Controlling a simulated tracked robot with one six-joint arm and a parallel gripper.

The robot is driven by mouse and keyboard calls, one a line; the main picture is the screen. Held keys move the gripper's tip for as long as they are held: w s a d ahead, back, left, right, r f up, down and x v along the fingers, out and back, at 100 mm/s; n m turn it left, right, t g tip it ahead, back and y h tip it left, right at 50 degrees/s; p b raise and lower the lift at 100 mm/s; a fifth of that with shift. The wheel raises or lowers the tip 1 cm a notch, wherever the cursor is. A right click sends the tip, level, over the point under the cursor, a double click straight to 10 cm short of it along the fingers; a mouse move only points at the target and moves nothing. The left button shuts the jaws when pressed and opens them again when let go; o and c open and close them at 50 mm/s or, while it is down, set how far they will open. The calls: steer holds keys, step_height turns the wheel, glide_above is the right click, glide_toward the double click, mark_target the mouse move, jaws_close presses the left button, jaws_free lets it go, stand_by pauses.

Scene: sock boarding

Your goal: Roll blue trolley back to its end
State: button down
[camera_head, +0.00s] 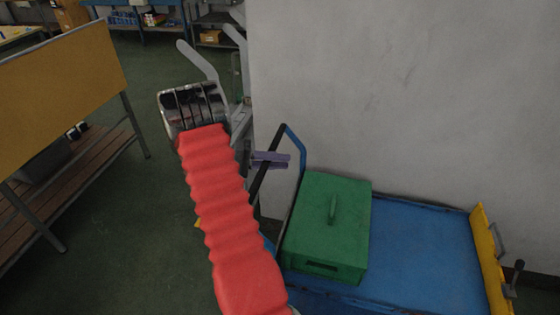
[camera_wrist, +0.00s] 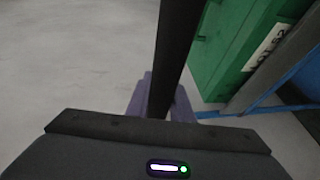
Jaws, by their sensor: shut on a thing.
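The blue trolley (camera_head: 425,245) stands along the pale wall at the lower right in the head view. Its bent handle (camera_head: 301,150) rises at its left end and has a black grip bar (camera_head: 262,182). My gripper (camera_head: 272,159) is shut on this bar, its purple fingers partly showing beside it. In the wrist view the black bar (camera_wrist: 178,40) runs between the purple fingers (camera_wrist: 162,100). A green lidded box (camera_head: 328,225) sits on the trolley's left part. My red-sleeved arm hides some of the trolley's near left side.
The wall (camera_head: 400,90) runs close behind the trolley. A yellow board (camera_head: 490,260) with a dark lever stands at the deck's right end. A bench with a tan panel (camera_head: 60,80) stands at the left. Green floor (camera_head: 120,220) lies open between bench and arm. Shelves stand far back.

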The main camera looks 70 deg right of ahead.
steer(key=shift+w+a+f, duration=0.1)
steer(key=shift+w+f, duration=0.15)
steer(key=shift+w, duration=0.1)
steer(key=c, duration=1.9)
jaws_free()
steer(key=shift+w, duration=0.2)
steer(key=o, duration=0.3)
steer(key=shift+r, duration=0.15)
steer(key=shift+o, duration=0.2)
steer(key=v, duration=1.3)
steer(key=shift+w+a, duration=0.2)
steer(key=shift+w, duration=0.05)
steer(key=shift+n, duration=0.3)
